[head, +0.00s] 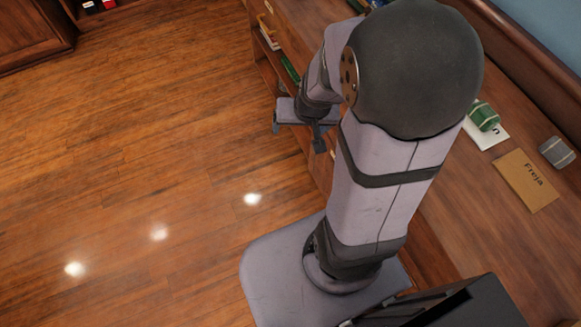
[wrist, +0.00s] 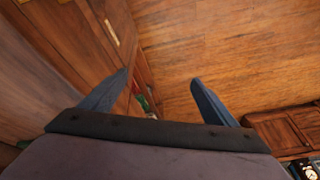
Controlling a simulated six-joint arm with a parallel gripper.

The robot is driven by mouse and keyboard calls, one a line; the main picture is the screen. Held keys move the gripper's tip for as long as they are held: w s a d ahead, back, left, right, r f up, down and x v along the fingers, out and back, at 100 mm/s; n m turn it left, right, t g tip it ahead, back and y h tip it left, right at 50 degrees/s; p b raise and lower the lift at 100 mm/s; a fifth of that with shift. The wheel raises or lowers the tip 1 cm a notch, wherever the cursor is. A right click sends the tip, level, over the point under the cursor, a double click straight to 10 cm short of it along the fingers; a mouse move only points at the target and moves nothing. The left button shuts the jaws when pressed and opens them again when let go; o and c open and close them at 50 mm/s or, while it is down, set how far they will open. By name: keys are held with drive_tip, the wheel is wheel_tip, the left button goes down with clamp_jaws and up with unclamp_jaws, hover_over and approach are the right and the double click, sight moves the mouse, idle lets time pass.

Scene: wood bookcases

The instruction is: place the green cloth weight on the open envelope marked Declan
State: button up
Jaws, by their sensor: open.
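The green cloth weight (head: 484,115), with pale bands, rests on a white envelope (head: 489,139) on the wooden top right of my arm. Only the end of the envelope's marking shows, seemingly an "n"; the rest is hidden, so I cannot read the name or tell whether its flap is open. My gripper (head: 297,137) is out over the floor side of the furniture, left of my arm and well away from the weight. In the wrist view my gripper (wrist: 159,77) has its two fingers wide apart with nothing between them.
A brown envelope marked Freja (head: 522,192) lies nearer on the wooden top. A grey cloth weight (head: 556,152) sits to its right. Shelves with books (head: 290,68) are below the top's edge. A dark box-like object (head: 470,305) stands at the bottom. The wood floor (head: 140,150) is clear.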

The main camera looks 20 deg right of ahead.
drive_tip(key=s+a+r+n+g, duration=0.1)
drive_tip(key=s+a+n+g, duration=0.3)
drive_tip(key=s+a, duration=0.3)
drive_tip(key=s, duration=0.3)
drive_tip(key=shift+s+a+n+y, duration=0.25)
drive_tip(key=shift+s+n+y, duration=0.05)
drive_tip(key=shift+s, duration=0.05)
drive_tip(key=shift+r, duration=0.15)
wheel_tip(320, 180, up, 7)
drive_tip(key=p, duration=0.7)
drive_tip(key=shift+r+p, duration=0.15)
drive_tip(key=shift+p, duration=0.15)
